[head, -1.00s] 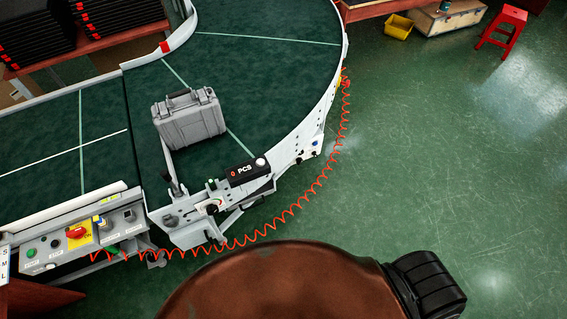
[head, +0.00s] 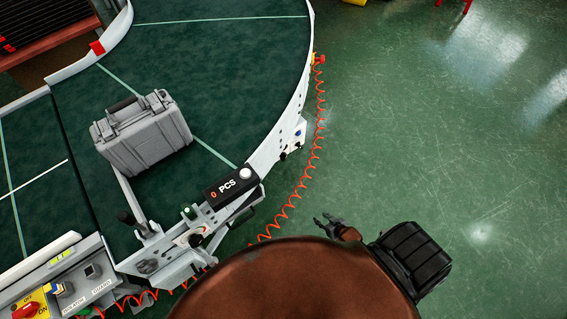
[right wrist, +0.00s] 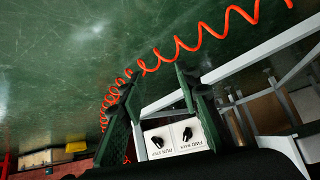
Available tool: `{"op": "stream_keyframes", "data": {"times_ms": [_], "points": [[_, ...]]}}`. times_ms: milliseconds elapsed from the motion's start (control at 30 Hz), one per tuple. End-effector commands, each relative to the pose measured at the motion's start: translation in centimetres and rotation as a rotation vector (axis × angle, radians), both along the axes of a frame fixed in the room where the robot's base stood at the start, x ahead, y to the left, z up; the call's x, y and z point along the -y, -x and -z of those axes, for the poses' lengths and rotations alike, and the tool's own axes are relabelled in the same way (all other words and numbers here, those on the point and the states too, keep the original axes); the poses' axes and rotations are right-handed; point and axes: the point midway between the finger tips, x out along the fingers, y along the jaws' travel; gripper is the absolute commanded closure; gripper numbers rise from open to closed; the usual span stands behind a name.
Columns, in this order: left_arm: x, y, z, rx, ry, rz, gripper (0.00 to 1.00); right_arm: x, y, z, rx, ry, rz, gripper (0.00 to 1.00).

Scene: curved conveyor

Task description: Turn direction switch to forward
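In the right wrist view a white control panel (right wrist: 174,138) carries two black rotary switches, seen upside down. The switch on the right (right wrist: 187,134) has a label that seems to read FWD and BACK; I take it for the direction switch. The switch on the left (right wrist: 158,142) seems labelled RUN and STOP. My right gripper (right wrist: 157,80) has its two fingers apart and empty; the panel appears between them, but the distance to it cannot be told. In the head view the right gripper (head: 332,226) shows beyond my brown body, right of the conveyor. My left gripper is out of view.
The curved green conveyor (head: 215,60) bears a grey case (head: 145,135). A PCS counter box (head: 232,186) sits on its near edge. An orange coiled hose (head: 307,165) runs along the conveyor side. A panel with a red knob (head: 27,310) is lower left. The green floor at right is clear.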

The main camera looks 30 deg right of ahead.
Motion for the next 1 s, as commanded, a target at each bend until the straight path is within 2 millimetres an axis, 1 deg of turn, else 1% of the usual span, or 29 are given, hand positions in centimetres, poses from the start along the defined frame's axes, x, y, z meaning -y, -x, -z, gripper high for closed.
{"op": "stream_keyframes", "data": {"times_ms": [33,67,100,167,200,267,300,400,500,600,700,867,1000], "points": [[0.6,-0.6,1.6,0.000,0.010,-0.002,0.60,0.7,-2.6,1.6,0.059,-0.017,0.011,0.70],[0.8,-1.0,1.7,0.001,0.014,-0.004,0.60,0.9,-4.2,1.6,0.096,-0.030,0.020,0.70],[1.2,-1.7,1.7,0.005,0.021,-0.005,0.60,1.3,-6.3,1.4,0.148,-0.048,0.030,0.70],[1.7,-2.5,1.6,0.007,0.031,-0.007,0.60,1.8,-9.2,1.2,0.222,-0.077,0.044,0.70],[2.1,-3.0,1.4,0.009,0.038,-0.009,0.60,2.1,-11.1,0.9,0.271,-0.097,0.053,0.70],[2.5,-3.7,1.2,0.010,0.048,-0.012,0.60,2.4,-13.7,0.6,0.342,-0.130,0.064,0.70],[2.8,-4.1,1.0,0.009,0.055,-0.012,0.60,2.7,-15.3,0.3,0.389,-0.152,0.070,0.70],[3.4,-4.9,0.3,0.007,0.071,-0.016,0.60,3.0,-19.1,-0.3,0.501,-0.215,0.084,0.70],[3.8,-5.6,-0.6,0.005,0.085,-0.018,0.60,3.2,-22.2,-0.9,0.601,-0.279,0.092,0.70],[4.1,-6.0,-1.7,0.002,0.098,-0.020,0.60,3.2,-24.7,-1.7,0.686,-0.338,0.098,0.70],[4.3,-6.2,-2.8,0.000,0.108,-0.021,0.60,3.3,-26.4,-2.5,0.748,-0.386,0.101,0.70],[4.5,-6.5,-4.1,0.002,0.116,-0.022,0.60,3.3,-27.9,-3.6,0.806,-0.430,0.103,0.70],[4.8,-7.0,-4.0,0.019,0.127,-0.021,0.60,3.2,-29.0,-4.0,0.821,-0.441,0.103,0.70]]}}
